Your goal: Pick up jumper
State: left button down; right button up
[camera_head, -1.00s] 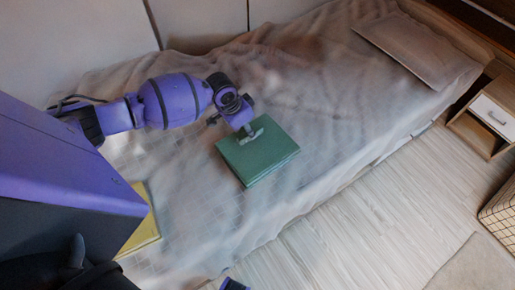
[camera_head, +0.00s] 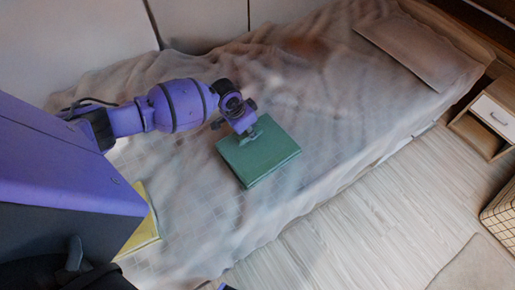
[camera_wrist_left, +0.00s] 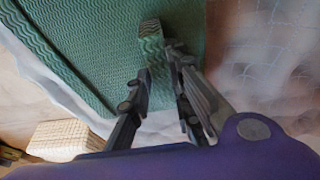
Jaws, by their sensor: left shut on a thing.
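The jumper is a green, ribbed, folded flat garment (camera_head: 265,160) lying on the bed. It also fills the upper left of the left wrist view (camera_wrist_left: 95,45). My left gripper (camera_head: 249,137) points down onto the far left part of the jumper. In the left wrist view, my left gripper (camera_wrist_left: 158,66) is shut on a small raised fold of green fabric near the jumper's edge. The rest of the jumper lies flat on the bedding. My right gripper cannot be made out.
The bed (camera_head: 330,125) has rumpled pale covers and a pillow (camera_head: 410,48) at the far right. A yellow folded item (camera_head: 146,232) lies partly hidden at left. A wooden nightstand (camera_head: 485,115) and a woven basket (camera_head: 500,212) stand right. The wooden floor (camera_head: 350,235) has free room.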

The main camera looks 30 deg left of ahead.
pick_arm(q)
jog(key=shift+r, duration=0.2)
jog(key=shift+r, duration=0.3)
notch_tip(320, 180, up, 2)
jog(key=shift+w+r, duration=0.1)
notch_tip(320, 180, up, 6)
jog(key=p, duration=0.2)
send_over(248, 150)
jog(key=s+d+r, duration=0.2)
jog(key=s+r, duration=0.2)
jog(key=s, duration=0.4)
jog(key=shift+s+d+p, duration=0.3)
jog(key=shift+d+p, duration=0.05)
jog(key=shift+d, duration=0.05)
pick_arm(e)
jog(key=r, duration=0.3)
jog(key=shift+w+d, duration=0.1)
jog(key=shift+w, duration=0.3)
jog(key=shift+w, duration=0.1)
